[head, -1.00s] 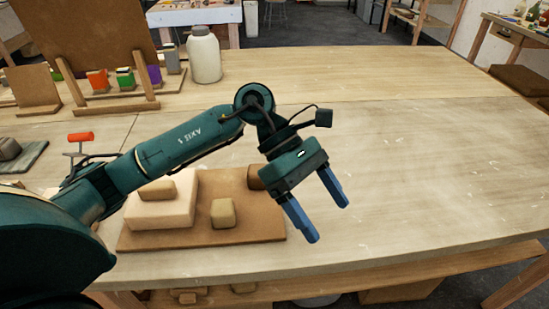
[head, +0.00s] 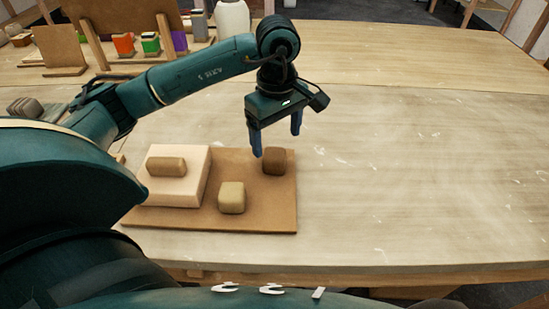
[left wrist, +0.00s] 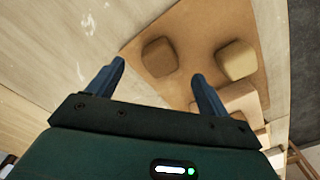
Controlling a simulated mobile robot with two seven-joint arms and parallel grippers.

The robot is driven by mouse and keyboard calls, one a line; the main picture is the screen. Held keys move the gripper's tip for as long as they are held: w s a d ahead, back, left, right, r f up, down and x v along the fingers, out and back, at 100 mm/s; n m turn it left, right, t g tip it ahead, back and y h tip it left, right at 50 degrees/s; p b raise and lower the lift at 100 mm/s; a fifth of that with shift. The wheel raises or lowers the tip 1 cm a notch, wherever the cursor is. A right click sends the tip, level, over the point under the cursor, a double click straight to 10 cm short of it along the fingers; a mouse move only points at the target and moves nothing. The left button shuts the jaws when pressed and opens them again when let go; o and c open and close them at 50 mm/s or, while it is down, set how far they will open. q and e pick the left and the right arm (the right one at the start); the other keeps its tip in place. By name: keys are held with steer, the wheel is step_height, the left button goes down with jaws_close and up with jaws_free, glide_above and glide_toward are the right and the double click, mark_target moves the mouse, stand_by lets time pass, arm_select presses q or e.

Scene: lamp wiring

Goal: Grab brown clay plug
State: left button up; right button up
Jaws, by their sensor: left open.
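The brown clay plug (head: 274,161) is a small dark brown rounded block on the right part of a brown board (head: 270,213). My left gripper (head: 276,145) is open, pointing down just above and behind the plug in the head view. In the left wrist view the plug (left wrist: 159,57) lies beyond the two blue fingertips (left wrist: 158,70), roughly between their lines, with nothing held. A tan clay piece (head: 232,197) sits on the board nearby; it also shows in the left wrist view (left wrist: 236,60). My right gripper is not in view.
A pale block (head: 196,192) with another tan piece (head: 166,166) on top stands on the board's left. Coloured boxes (head: 150,43) and a white jar (head: 232,18) stand at the back. The table (head: 410,150) is clear to the right.

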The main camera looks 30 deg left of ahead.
mark_target(275, 152)
arm_select(q)
steer(key=f, duration=0.3)
steer(key=f+p, duration=0.1)
steer(key=f, duration=0.1)
steer(key=shift+a+f, duration=0.1)
steer(key=shift+a, duration=0.2)
steer(key=c, duration=1.2)
